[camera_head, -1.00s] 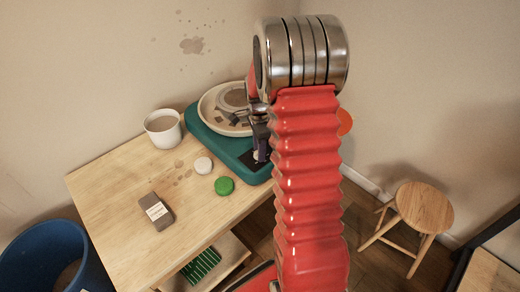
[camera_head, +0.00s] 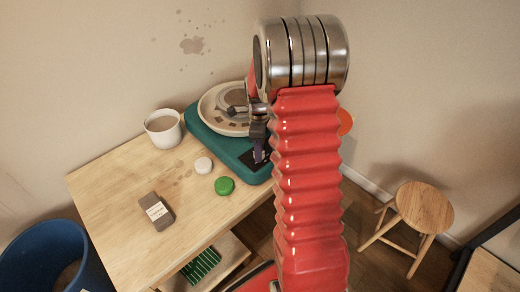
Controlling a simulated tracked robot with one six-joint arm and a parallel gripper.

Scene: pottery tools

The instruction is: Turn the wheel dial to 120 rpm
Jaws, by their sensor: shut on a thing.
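The teal pottery wheel (camera_head: 207,138) stands at the back right of the wooden table, with a round pale pan and wheel head (camera_head: 213,104) on it. A dark control panel (camera_head: 247,158) is on its front right part. My gripper (camera_head: 259,156) points down at this panel and is shut on the dial there. The dial itself, its pointer and the speed markings are hidden or too small to read. My red arm covers the right side of the wheel.
A white cup (camera_head: 163,129), a white round lid (camera_head: 203,165), a green round lid (camera_head: 224,186) and a grey labelled block (camera_head: 157,210) are on the table (camera_head: 110,200). A blue bin (camera_head: 45,255) stands at left, a wooden stool (camera_head: 424,207) at right.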

